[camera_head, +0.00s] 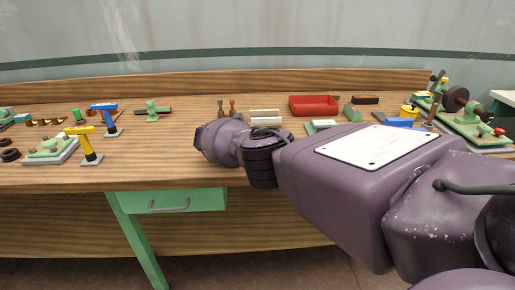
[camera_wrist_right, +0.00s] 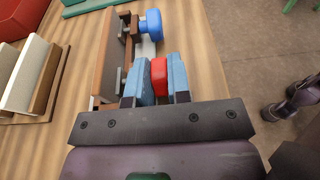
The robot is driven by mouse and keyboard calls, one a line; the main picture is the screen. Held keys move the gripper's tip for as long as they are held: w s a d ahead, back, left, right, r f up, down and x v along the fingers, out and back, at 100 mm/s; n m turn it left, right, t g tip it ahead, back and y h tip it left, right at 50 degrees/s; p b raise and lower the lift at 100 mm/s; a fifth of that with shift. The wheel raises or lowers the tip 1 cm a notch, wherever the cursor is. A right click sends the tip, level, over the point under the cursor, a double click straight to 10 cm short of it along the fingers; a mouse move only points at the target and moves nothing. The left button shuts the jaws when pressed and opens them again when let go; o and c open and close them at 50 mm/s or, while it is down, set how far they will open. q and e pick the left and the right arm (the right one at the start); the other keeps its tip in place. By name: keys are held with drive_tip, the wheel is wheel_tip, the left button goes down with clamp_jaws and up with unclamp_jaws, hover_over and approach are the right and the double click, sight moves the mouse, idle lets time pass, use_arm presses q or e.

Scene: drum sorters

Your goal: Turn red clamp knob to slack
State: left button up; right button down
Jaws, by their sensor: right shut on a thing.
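In the right wrist view, the red clamp knob (camera_wrist_right: 159,76) sits between the two blue-grey fingers of my right gripper (camera_wrist_right: 160,88). The fingers are shut on it, one on each side. A blue knob (camera_wrist_right: 150,26) stands further along, beside a brown wooden fixture (camera_wrist_right: 112,60) with grey metal parts. In the head view, my right arm reaches in from the right over the bench, and its gripper and the red knob are hidden. My left gripper is in neither view.
The wooden bench (camera_head: 165,172) holds a red tray (camera_head: 313,105), a yellow-topped stand (camera_head: 85,143) and a blue-topped stand (camera_head: 106,118). A green machine (camera_head: 465,122) is at the right. A slotted holder (camera_wrist_right: 30,75) is left of the fixture. Floor shows beyond the bench edge.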

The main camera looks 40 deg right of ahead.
drive_tip(key=shift+w+d+r, duration=0.15)
drive_tip(key=shift+r, duration=0.25)
drive_tip(key=c, duration=1.1)
unclamp_jaws()
drive_tip(key=shift+w+f, duration=0.15)
drive_tip(key=shift+f, duration=0.1)
drive_tip(key=shift+f, duration=0.2)
